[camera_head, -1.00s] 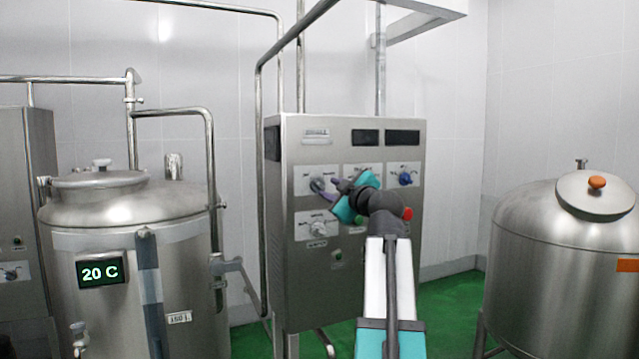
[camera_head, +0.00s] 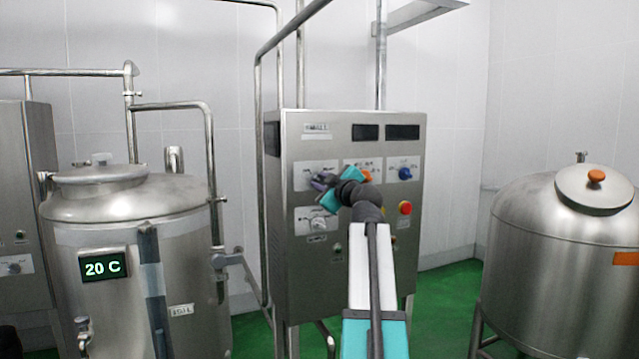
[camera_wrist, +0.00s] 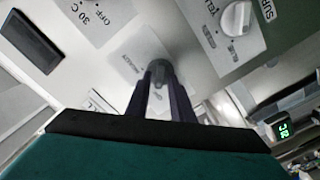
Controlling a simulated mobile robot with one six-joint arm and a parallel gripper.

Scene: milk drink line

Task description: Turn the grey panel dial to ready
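The steel control panel (camera_head: 348,270) stands in the middle of the head view with several dials on its front. The grey dial (camera_wrist: 158,72) is on the upper left plate (camera_head: 303,174); in the wrist view it sits between the tips of my two dark fingers. My gripper (camera_wrist: 160,84) appears shut on the grey dial, with a finger on each side. In the head view my gripper (camera_head: 322,182) mostly covers the dial, so its pointer is hard to read. Small lettering beside the dial is too blurred to read surely.
A pale dial (camera_head: 318,224) is just below, and it also shows in the wrist view (camera_wrist: 236,18). A blue dial (camera_head: 405,174) and a red-orange button (camera_head: 405,208) are to the right. Steel tanks stand left (camera_head: 130,210) and right (camera_head: 560,250). A vertical pipe (camera_head: 262,200) runs beside the panel.

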